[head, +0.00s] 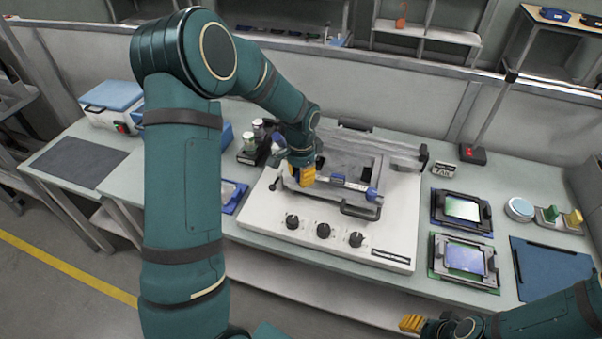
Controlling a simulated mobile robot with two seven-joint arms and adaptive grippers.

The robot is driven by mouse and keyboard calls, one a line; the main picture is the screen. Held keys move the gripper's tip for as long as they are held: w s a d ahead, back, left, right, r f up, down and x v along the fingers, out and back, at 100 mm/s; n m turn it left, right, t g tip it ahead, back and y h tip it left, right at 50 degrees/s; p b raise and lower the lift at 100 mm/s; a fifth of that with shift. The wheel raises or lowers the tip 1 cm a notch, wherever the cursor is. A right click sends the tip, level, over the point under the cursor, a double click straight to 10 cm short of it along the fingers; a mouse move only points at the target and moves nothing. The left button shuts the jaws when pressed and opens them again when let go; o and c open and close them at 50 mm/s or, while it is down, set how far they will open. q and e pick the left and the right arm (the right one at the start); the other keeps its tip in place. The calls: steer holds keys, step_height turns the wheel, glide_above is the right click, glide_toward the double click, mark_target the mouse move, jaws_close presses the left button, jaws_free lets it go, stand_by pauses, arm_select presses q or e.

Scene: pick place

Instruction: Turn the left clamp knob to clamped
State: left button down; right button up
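A white test fixture (259,232) stands on the bench, with a raised grey frame and tilted cover on top. Three black knobs line its front: a left one (292,222), a middle one (323,231) and a right one (356,239). A bar with a blue end (371,194) lies across the frame. My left gripper (303,178), with yellow fingertips, is low at the frame's left side, behind the front knobs. The fingers hide what is there; I cannot tell whether they touch or hold a clamp knob. My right gripper (412,323) is at the bottom edge, away from the fixture.
Two black-framed devices with screens, a rear one (462,208) and a front one (464,258), lie to the right. Farther right are a round tin (519,209) and a blue mat (552,275). A black holder with jars (254,150) stands left of the fixture.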

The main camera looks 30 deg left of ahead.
arm_select(q)
steer(key=shift+s+f+m, duration=0.15)
steer(key=shift+m, duration=0.45)
steer(key=c, duration=0.7)
jaws_free()
steer(key=shift+r, duration=0.65)
step_height(320, 180, up, 11)
steer(key=shift+f, duration=0.1)
